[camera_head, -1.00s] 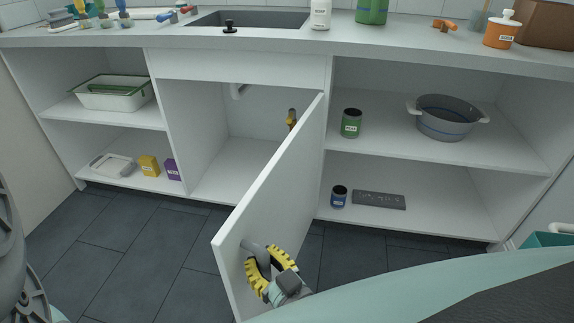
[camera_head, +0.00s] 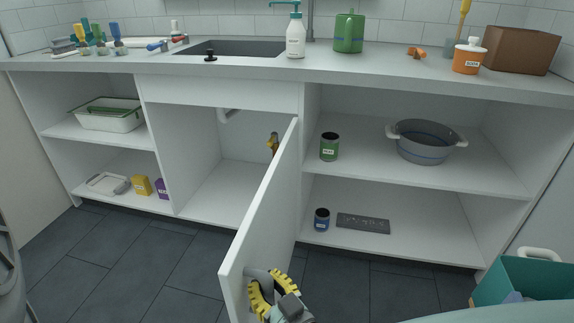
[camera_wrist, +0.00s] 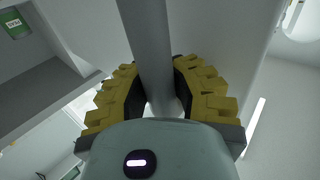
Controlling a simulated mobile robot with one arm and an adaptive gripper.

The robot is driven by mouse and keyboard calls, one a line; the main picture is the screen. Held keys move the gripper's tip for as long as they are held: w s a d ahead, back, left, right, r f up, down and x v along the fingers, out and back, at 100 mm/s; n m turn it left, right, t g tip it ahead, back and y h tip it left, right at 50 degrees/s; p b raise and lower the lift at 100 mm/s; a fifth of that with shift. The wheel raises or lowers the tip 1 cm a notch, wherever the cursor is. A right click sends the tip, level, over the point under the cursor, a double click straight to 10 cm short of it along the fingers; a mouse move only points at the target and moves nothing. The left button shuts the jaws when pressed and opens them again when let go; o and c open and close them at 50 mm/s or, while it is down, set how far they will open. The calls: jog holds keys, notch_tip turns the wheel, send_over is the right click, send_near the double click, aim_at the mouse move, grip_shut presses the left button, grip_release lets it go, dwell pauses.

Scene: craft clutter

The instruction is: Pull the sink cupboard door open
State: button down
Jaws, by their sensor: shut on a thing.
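The sink cupboard door (camera_head: 262,210) is white and stands swung wide open, hinged on the right side of the sink opening. Its grey bar handle (camera_head: 258,274) is near the free edge, low in the head view. My gripper (camera_head: 268,288), with yellow ribbed fingers, is at the handle. In the wrist view the handle (camera_wrist: 150,45) runs up between the two fingers (camera_wrist: 158,95), which are shut on it. The cupboard interior (camera_head: 235,170) shows white walls, a pipe under the sink and a yellow-handled item partly behind the door.
Open shelves right of the door hold a green can (camera_head: 329,147), a grey basin (camera_head: 425,142), a blue can (camera_head: 321,220) and a dark tray (camera_head: 363,223). Left shelves hold a white tub (camera_head: 108,118) and boxes. A teal bin (camera_head: 528,280) stands lower right. Dark floor at lower left is clear.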

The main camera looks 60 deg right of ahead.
jog(key=shift+a, duration=0.1)
jog(key=c, duration=1.3)
grip_release()
jog(key=shift+a, duration=0.1)
jog(key=o, duration=0.3)
jog(key=shift+s+a, duration=0.15)
jog(key=shift+a, duration=0.1)
jog(key=shift+o, duration=0.5)
jog(key=shift+d, duration=0.2)
jog(key=v, duration=0.5)
jog(key=shift+s+a+f, duration=0.1)
jog(key=shift+s+a, duration=0.3)
jog(key=shift+s, duration=0.7)
